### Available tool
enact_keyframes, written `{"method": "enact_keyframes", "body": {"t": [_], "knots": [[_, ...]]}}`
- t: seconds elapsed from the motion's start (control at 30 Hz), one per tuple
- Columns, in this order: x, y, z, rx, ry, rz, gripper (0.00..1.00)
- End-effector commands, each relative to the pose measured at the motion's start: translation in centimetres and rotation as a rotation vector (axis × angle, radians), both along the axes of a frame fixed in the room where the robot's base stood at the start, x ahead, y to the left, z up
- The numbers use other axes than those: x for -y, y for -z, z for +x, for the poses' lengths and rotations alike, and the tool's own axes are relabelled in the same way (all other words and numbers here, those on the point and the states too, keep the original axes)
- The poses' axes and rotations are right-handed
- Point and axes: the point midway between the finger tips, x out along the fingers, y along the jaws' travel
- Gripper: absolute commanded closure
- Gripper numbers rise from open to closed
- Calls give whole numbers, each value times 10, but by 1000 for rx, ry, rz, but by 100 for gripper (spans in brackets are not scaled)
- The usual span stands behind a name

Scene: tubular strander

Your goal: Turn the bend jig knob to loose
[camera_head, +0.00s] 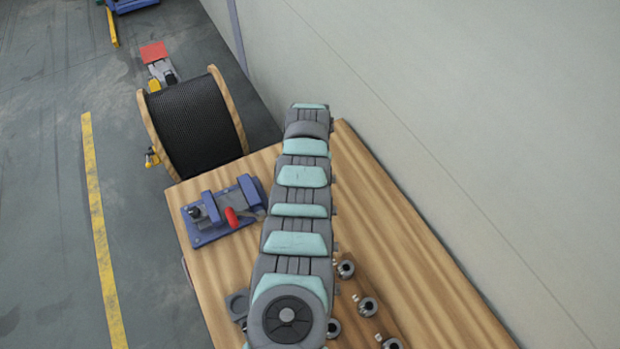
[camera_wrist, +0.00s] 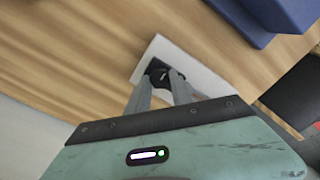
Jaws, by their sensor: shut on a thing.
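In the wrist view, a small black knob (camera_wrist: 160,71) sits on a pale grey-white plate (camera_wrist: 205,80), which I take to be the bend jig, on the wooden bench top. My gripper (camera_wrist: 161,80) has its two grey fingers closed in on the knob, one on each side. The fingers hide part of the knob, so its setting cannot be read. In the head view my own arm covers the knob, the plate and my gripper.
A blue fixture with a red handle (camera_head: 232,217) stands on the wooden bench (camera_head: 400,260), left of my arm; blue also shows top right in the wrist view. Several round metal pieces (camera_head: 368,307) sit to the right. A black cable spool (camera_head: 195,120) stands beyond. A wall (camera_head: 480,120) is right.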

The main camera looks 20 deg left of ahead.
Motion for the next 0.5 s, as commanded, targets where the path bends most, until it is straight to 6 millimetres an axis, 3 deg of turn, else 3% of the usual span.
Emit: {"method": "enact_keyframes", "body": {"t": [0.3,0.33,0.5], "knots": [[0,0,0,0,-2,0,100],[0,0,0,0,-2,0,73],[0,0,0,0,-2,0,59]]}}
